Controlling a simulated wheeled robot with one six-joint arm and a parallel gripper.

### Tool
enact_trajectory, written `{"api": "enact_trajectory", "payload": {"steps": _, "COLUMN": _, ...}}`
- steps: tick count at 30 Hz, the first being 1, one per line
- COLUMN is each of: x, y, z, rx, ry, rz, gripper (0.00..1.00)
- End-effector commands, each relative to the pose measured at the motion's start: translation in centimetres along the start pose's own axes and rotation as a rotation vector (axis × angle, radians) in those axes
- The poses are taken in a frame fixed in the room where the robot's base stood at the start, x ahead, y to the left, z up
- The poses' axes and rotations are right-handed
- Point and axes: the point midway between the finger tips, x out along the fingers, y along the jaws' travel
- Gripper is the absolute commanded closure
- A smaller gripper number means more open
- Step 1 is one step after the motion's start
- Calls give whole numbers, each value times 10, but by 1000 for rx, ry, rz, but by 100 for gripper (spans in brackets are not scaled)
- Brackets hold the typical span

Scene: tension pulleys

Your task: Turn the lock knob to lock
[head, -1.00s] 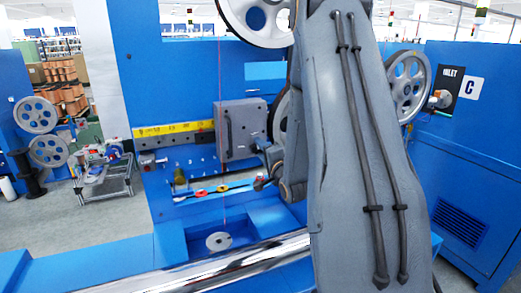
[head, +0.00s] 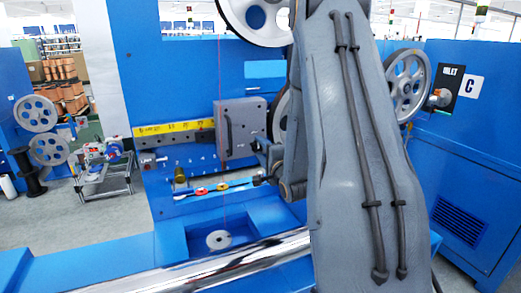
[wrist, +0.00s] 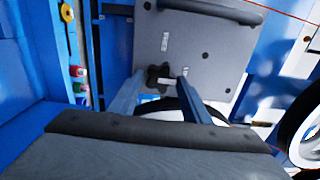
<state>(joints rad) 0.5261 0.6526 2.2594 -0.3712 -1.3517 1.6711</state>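A grey box-like cover (head: 236,130) with a curved handle is on the blue machine in the head view. In the wrist view this grey cover (wrist: 205,45) fills the upper middle. A black lobed lock knob (wrist: 157,73) with a pale bar sits at its lower edge. My gripper (wrist: 161,78) is open, one finger on each side of the knob, with gaps visible on both sides. I cannot tell how deep the fingertips reach. In the head view my gripper (head: 263,163) is beside the cover's lower right, partly hidden by my arm, and the knob is not discernible.
A yellow scale strip (head: 175,129) runs left of the cover. A thin red wire (head: 222,190) drops past it to a disc (head: 218,240). Spoked pulleys stand above and at right (head: 407,85). A shiny bar (head: 230,265) crosses below.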

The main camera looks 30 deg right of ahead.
Motion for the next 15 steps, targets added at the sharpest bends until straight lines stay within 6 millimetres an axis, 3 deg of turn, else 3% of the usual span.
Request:
{"api": "enact_trajectory", "payload": {"steps": 11, "x": -1, "y": -1, "z": 0, "rx": -2, "ry": -1, "rz": -3, "gripper": 45}}
{"api": "enact_trajectory", "payload": {"steps": 15, "x": -14, "y": 0, "z": -1, "rx": -2, "ry": 1, "rz": -2, "gripper": 45}}
